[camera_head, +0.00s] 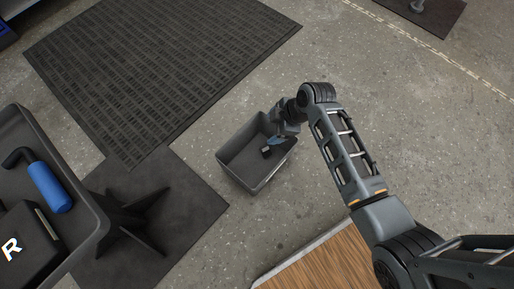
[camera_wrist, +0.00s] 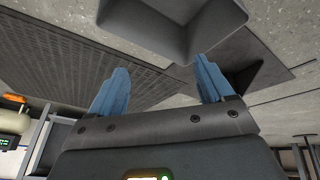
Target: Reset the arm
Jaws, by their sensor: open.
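My gripper (camera_head: 271,146) reaches over the grey open bin on the floor in the camera_head view. In the camera_wrist view my gripper (camera_wrist: 160,88) shows two blue fingers spread apart with nothing between them. The grey bin (camera_head: 237,180) sits on the concrete, and its inside looks empty where I can see it. Part of it is hidden by my arm. The bin (camera_wrist: 178,45) also shows beyond the fingertips in the camera_wrist view.
A black perforated mat (camera_head: 160,60) lies at the upper left. A dark tray (camera_head: 85,235) at the left holds a blue-handled tool (camera_head: 50,187) and a black case (camera_head: 28,250). A wooden surface (camera_head: 325,265) is at the bottom. Bare concrete lies right of my arm.

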